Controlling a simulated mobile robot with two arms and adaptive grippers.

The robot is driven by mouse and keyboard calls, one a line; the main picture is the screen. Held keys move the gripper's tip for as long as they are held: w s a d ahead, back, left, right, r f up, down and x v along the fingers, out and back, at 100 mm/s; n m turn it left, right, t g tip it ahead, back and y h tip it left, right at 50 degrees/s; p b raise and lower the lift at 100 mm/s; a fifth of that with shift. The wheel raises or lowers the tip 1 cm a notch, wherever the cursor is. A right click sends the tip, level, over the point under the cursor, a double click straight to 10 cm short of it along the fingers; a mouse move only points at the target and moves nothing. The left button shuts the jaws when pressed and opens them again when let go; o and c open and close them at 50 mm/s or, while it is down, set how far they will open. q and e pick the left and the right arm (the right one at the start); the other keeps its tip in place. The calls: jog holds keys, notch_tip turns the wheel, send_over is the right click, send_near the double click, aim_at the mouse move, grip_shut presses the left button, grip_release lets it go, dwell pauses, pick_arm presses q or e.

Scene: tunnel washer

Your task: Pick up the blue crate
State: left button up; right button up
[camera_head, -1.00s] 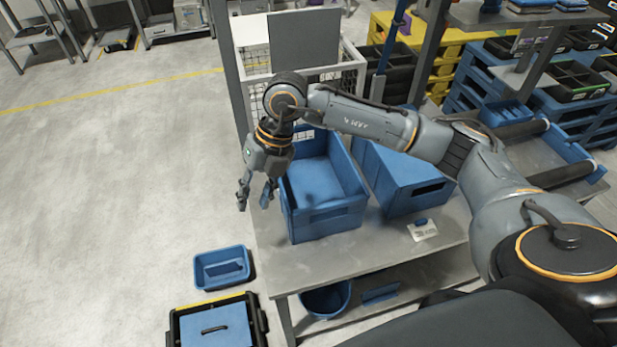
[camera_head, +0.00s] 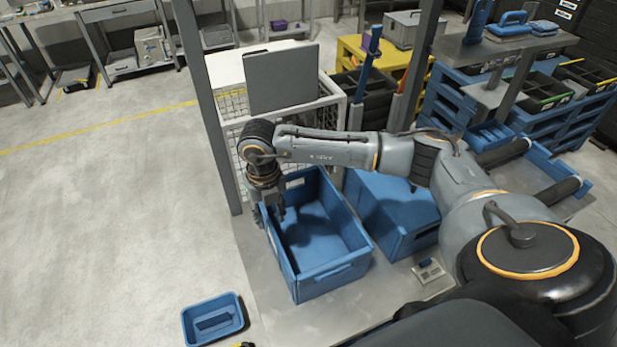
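The blue crate (camera_head: 335,278) stands open-topped on the grey table, and its inside looks empty. A second blue box (camera_head: 395,210) stands close on its right, partly hidden by my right arm. My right gripper (camera_head: 269,215) points down at the crate's left wall. One finger shows outside the wall and the other over the crate's inside, with a gap between them. The gripper looks open; contact with the wall cannot be made out. My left gripper is not in view.
The grey table (camera_head: 290,325) has bare room in front of the crate. A post (camera_head: 207,110) and a white wire cage (camera_head: 328,110) stand behind. A small blue tray (camera_head: 225,300) lies lower left. Open floor (camera_head: 110,220) lies left.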

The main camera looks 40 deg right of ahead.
aim_at(272, 226)
jog(key=shift+w+f, duration=0.1)
jog(key=shift+f, duration=0.6)
jog(key=shift+f+p, duration=0.9)
jog(key=shift+p, duration=0.1)
notch_tip(272, 226, down, 2)
jog(key=shift+f+p, duration=0.25)
jog(key=shift+p, duration=0.1)
jog(key=shift+f, duration=0.45)
jog(key=shift+c, duration=0.2)
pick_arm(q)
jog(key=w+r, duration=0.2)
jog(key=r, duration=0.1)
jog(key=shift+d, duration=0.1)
pick_arm(e)
grip_shut()
